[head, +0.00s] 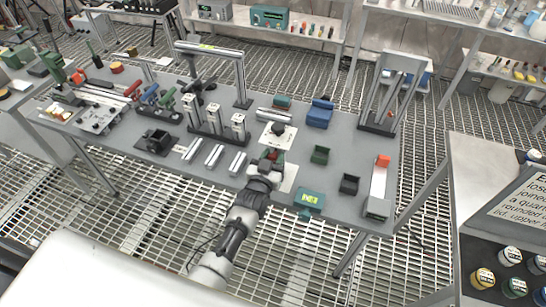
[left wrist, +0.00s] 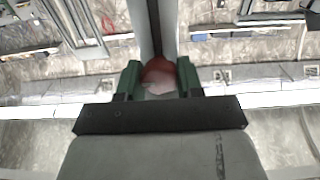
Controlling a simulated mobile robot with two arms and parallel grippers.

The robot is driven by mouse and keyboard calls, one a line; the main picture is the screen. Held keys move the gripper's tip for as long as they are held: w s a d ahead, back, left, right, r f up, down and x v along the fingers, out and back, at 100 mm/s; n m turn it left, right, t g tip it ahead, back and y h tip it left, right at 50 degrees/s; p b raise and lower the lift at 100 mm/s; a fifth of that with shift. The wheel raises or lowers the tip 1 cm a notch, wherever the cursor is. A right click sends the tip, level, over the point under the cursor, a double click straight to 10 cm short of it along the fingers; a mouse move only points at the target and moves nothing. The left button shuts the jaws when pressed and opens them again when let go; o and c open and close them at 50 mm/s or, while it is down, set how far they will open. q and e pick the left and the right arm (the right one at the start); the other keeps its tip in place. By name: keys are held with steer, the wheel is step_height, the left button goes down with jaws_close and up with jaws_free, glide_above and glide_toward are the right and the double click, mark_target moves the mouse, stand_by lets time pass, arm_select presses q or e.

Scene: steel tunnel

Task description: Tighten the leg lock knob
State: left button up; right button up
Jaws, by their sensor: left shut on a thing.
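The red knob (left wrist: 158,72) sits between the two green fingers of my left gripper (left wrist: 158,80) in the left wrist view. The fingers are shut on it from both sides. A grey metal profile (left wrist: 155,25) runs away behind the knob. In the head view my left gripper (head: 268,163) is over the front middle of the grey workbench (head: 225,165), beside a pale plate (head: 282,177). There the gripper mostly hides the knob. My right gripper is not in view.
Three short metal profiles (head: 213,156) lie left of the gripper. A teal meter (head: 309,198), a green bin (head: 320,155) and a black bin (head: 349,184) stand to the right. A tall metal frame (head: 214,65) stands behind.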

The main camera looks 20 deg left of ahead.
arm_select(q)
steer(key=o, duration=0.9)
steer(key=s+b, duration=0.1)
steer(key=s, duration=0.9)
steer(key=shift+s+a+b, duration=0.15)
steer(key=shift+s+b, duration=0.2)
steer(key=shift+s, duration=0.05)
steer(key=shift+f, duration=0.1)
